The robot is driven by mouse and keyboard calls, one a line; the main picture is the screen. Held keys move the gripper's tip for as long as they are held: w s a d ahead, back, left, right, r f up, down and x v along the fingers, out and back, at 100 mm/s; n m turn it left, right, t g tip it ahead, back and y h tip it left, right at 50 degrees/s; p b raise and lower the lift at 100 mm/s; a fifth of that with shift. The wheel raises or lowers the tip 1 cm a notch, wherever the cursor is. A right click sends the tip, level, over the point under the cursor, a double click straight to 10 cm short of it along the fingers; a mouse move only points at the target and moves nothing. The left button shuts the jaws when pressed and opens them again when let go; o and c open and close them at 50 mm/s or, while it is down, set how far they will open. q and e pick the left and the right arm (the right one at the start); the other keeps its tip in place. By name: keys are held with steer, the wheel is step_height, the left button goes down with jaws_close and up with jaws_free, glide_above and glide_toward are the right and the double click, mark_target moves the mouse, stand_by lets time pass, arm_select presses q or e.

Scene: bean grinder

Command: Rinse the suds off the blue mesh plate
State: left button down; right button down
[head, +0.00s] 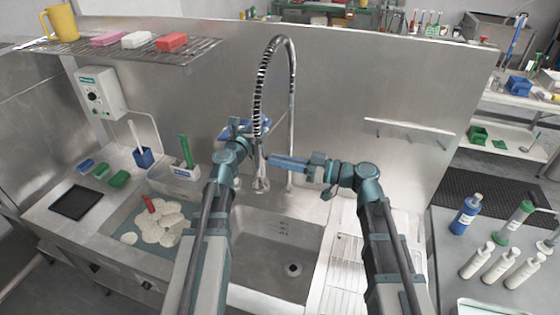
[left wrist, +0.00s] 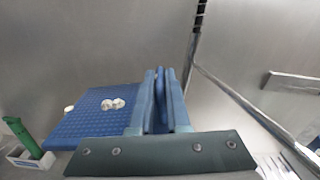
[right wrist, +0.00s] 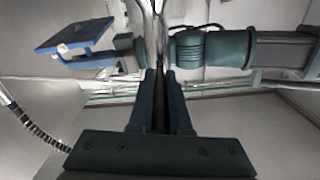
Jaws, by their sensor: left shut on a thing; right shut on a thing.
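The blue mesh plate (left wrist: 85,125) is held by my left gripper (left wrist: 160,75), which is shut on its edge or handle. White suds blobs (left wrist: 113,104) sit on its face, and another shows at its left edge. In the head view the plate (head: 236,128) is partly hidden behind my left wrist. The right wrist view also shows the plate (right wrist: 75,36), tilted, with a suds blob at its lower edge. My right gripper (head: 268,160) is shut on the chrome sprayer (head: 260,184) under the spring hose, right of the plate. No water stream is visible.
The sink basin (head: 285,262) lies below both grippers. The tall faucet with its spring hose (head: 263,80) rises behind them.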

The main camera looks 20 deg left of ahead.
stand_by(0.8)
arm_select(q)
step_height(320, 180, down, 3)
steer(key=b, duration=0.2)
steer(key=shift+r+b, duration=0.1)
steer(key=shift+b, duration=0.25)
arm_select(e)
steer(key=shift+f+y, duration=0.5)
steer(key=shift+f, duration=0.05)
arm_select(q)
steer(key=shift+f+b, duration=0.6)
steer(key=shift+b, duration=0.05)
arm_select(e)
steer(key=shift+r+y, duration=0.15)
steer(key=shift+y, duration=0.15)
steer(key=shift+r, duration=0.1)
steer(key=c, duration=0.9)
jaws_free()
steer(key=shift+o, duration=0.2)
arm_select(q)
steer(key=shift+f+b, duration=0.85)
arm_select(e)
steer(key=d+f, duration=0.2)
steer(key=d, duration=0.9)
steer(key=shift+s+d, duration=0.15)
steer(key=shift+d, duration=0.25)
